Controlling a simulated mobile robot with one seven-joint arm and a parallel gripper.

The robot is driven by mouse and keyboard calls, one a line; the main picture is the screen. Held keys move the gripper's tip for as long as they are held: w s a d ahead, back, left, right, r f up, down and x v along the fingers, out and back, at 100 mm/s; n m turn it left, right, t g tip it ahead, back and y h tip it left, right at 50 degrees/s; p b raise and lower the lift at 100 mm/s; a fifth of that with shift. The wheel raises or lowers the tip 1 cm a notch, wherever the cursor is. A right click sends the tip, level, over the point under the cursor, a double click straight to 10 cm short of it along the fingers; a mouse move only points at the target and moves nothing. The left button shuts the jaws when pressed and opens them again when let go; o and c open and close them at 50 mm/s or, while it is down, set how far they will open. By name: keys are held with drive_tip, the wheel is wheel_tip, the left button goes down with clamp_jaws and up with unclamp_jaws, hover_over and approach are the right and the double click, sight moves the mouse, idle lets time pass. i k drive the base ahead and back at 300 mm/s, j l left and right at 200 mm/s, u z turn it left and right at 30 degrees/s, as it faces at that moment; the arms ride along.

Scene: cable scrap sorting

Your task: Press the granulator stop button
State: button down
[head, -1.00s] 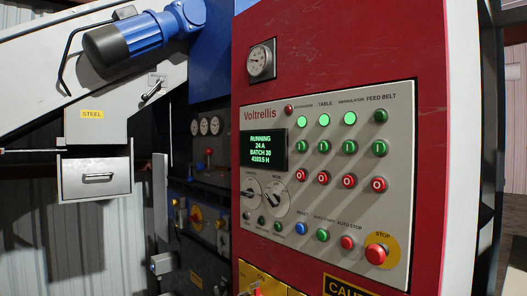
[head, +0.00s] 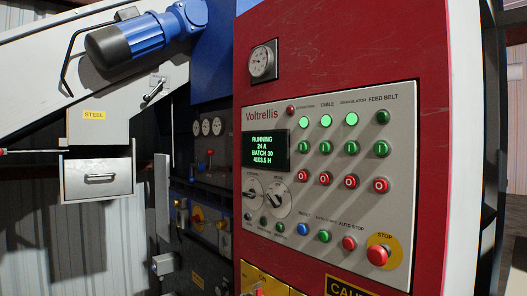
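The grey Voltrellis control panel (head: 407,200) is on a red cabinet in the head view. Its column labelled granulator, third from the left, has a lit green lamp (head: 351,119). Below it are a green button (head: 351,149) and a red button marked O (head: 351,181), the granulator stop button. Similar red O buttons sit on both sides, with the feed belt one (head: 380,185) to the right. Nothing covers these buttons. My gripper is not in view.
A larger red stop button (head: 377,256) on a yellow disc is at the panel's lower right. Two rotary knobs (head: 278,203) and a display (head: 265,150) reading RUNNING are at left. A steel drawer (head: 97,178) and blue motor (head: 140,38) stand farther left.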

sight(350, 182)
drive_tip(key=i+j, duration=0.2)
drive_tip(key=j, duration=0.15)
drive_tip(key=i+j, duration=0.25)
drive_tip(key=i+j+z, duration=0.1)
drive_tip(key=j, duration=0.35)
drive_tip(key=i, duration=0.1)
